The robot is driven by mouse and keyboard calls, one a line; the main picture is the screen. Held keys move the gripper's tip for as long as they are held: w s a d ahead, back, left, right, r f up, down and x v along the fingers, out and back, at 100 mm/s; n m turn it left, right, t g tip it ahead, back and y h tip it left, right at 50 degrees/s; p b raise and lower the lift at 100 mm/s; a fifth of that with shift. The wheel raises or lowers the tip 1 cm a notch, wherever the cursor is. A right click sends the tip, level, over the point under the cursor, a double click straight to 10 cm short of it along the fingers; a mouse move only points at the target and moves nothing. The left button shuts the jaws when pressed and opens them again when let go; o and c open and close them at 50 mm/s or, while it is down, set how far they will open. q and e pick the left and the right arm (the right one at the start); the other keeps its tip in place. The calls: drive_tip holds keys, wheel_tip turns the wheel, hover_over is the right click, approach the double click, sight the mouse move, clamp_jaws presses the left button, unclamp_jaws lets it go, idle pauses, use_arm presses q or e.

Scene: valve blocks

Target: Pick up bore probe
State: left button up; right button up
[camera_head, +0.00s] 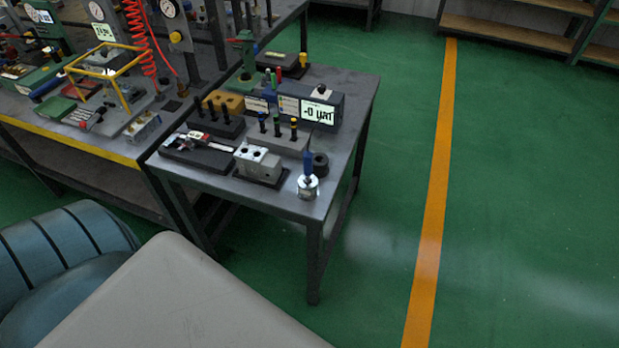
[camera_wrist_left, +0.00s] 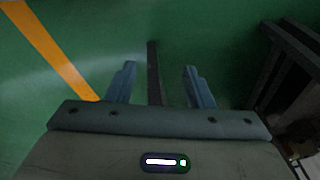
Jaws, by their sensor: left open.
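My right gripper is in neither view.
A display box (camera_head: 318,108) stands behind. A larger cluttered bench (camera_head: 70,145) adjoins on the left. The green floor (camera_head: 530,190) to the right is clear.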

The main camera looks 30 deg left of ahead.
use_arm(q)
drive_tip(key=w+r+t+p, duration=0.1)
drive_tip(key=w+r, duration=0.3)
drive_tip(key=r, duration=0.9)
drive_tip(key=w+r+t, duration=0.2)
drive_tip(key=w+r, duration=0.2)
drive_tip(key=r, duration=0.8)
drive_tip(key=t, duration=0.8)
approach(307, 175)
drive_tip(key=x, duration=0.3)
drive_tip(key=shift+n+h, duration=0.3)
drive_tip(key=shift+n, duration=0.1)
drive_tip(key=p+x, duration=0.1)
drive_tip(key=x, duration=0.3)
drive_tip(key=shift+w+p, duration=0.2)
drive_tip(key=shift+p, duration=0.2)
drive_tip(key=shift+w+f, duration=0.2)
drive_tip(key=shift+w, duration=0.05)
drive_tip(key=shift+w+a+f+p, duration=0.15)
drive_tip(key=shift+w+p, duration=0.2)
drive_tip(key=shift+w, duration=0.1)
drive_tip(key=shift+a+f+p+x, duration=0.1)
drive_tip(key=shift+p+x, duration=0.25)
drive_tip(key=shift+x, duration=0.75)
drive_tip(key=shift+a+f+p+x, duration=0.15)
drive_tip(key=shift+p+x, duration=0.15)
drive_tip(key=shift+x, duration=0.8)
drive_tip(key=shift+s, duration=0.15)
clamp_jaws()
